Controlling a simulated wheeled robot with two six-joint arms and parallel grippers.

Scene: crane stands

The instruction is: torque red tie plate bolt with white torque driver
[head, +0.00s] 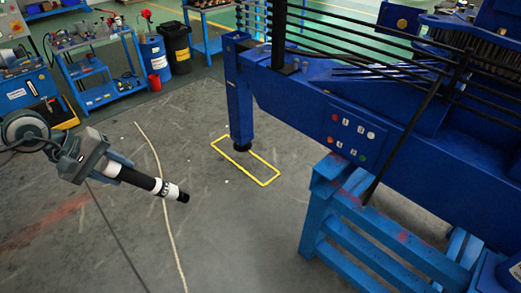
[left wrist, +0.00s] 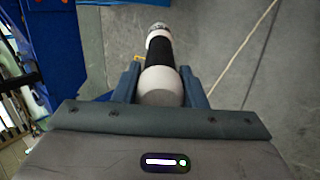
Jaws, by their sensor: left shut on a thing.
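My left gripper (head: 118,168) is at the left of the head view, shut on the white torque driver (head: 152,183). The driver has white bands and a black middle, and its dark tip points right and slightly down. In the left wrist view the driver (left wrist: 160,52) lies between the two fingers, pointing away. The blue tie plate (head: 352,136) is on the side of the blue crane beam, with several small coloured bolts, too small to tell fully. The driver is well apart from the plate. My right gripper is not in view.
A blue stand (head: 375,230) is below the beam at right. A blue crane leg (head: 238,105) stands by a yellow floor outline (head: 245,160). A pale cable (head: 165,215) crosses the floor. Carts (head: 90,75) and bins stand at back left. Open floor lies between driver and crane.

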